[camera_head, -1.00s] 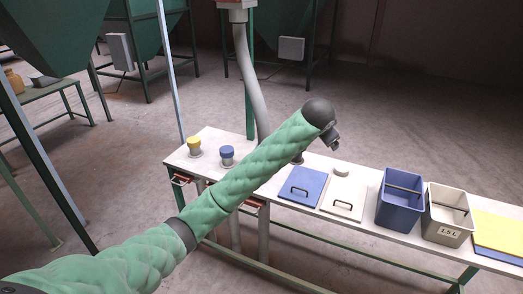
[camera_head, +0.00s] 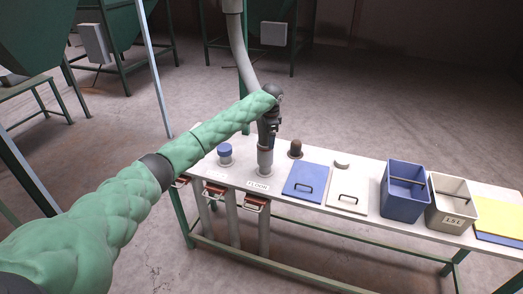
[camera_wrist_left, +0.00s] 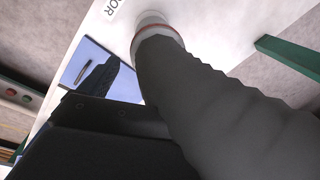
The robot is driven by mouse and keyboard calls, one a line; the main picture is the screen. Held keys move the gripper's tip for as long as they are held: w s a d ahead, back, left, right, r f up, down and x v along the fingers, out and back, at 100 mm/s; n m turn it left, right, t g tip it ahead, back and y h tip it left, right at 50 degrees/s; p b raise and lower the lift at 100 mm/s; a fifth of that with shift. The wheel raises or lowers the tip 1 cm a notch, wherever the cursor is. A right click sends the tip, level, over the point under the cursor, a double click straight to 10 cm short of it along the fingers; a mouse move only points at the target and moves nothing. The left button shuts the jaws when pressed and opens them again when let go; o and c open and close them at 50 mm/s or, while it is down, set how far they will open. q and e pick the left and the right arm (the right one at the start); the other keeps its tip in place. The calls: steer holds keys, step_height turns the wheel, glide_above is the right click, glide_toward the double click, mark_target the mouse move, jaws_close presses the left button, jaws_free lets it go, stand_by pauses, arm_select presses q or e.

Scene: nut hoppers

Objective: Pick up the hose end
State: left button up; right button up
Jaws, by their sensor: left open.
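The grey ribbed hose (camera_head: 239,50) hangs down from the top and passes behind my left wrist. In the left wrist view the hose (camera_wrist_left: 225,110) fills the right side, close to my gripper, and its end (camera_wrist_left: 160,30) with a pale collar and red ring sits at the white table top. My left gripper (camera_head: 268,133) is open and stands upright just above the grey port (camera_head: 265,160) by the FLOOR label. One dark finger (camera_wrist_left: 107,80) shows beside the hose. Whether the other finger is past the hose is hidden. My right gripper is out of view.
On the white table (camera_head: 318,218) are a blue-capped port (camera_head: 225,152), a brown-topped port (camera_head: 296,148), a blue lid (camera_head: 305,183), a white lid (camera_head: 348,188), a blue bin (camera_head: 404,190) and a grey bin (camera_head: 451,205). Red-handled slides (camera_head: 255,204) stick out along the front edge.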

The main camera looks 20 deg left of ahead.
mark_target(267, 143)
arm_select(q)
steer(key=shift+a+f+m, duration=0.3)
steer(key=shift+a+f, duration=0.15)
steer(key=shift+f, duration=0.05)
steer(key=shift+s+f+g+h, duration=0.1)
steer(key=shift+f+g+h, duration=0.05)
steer(key=shift+g+h, duration=0.15)
steer(key=shift+s+d+m, duration=0.15)
steer(key=shift+d+m, duration=0.05)
steer(key=shift+m, duration=0.4)
steer(key=shift+s+d+m, duration=0.15)
steer(key=shift+m, duration=0.45)
steer(key=shift+a+f+m, duration=0.15)
steer(key=shift+f+m, duration=0.05)
steer(key=shift+m, duration=0.1)
steer(key=shift+f+p, duration=0.65)
steer(key=shift+f, duration=0.45)
steer(key=f+p, duration=0.3)
steer(key=f, duration=0.1)
steer(key=shift+a, duration=0.25)
steer(key=shift+f, duration=0.55)
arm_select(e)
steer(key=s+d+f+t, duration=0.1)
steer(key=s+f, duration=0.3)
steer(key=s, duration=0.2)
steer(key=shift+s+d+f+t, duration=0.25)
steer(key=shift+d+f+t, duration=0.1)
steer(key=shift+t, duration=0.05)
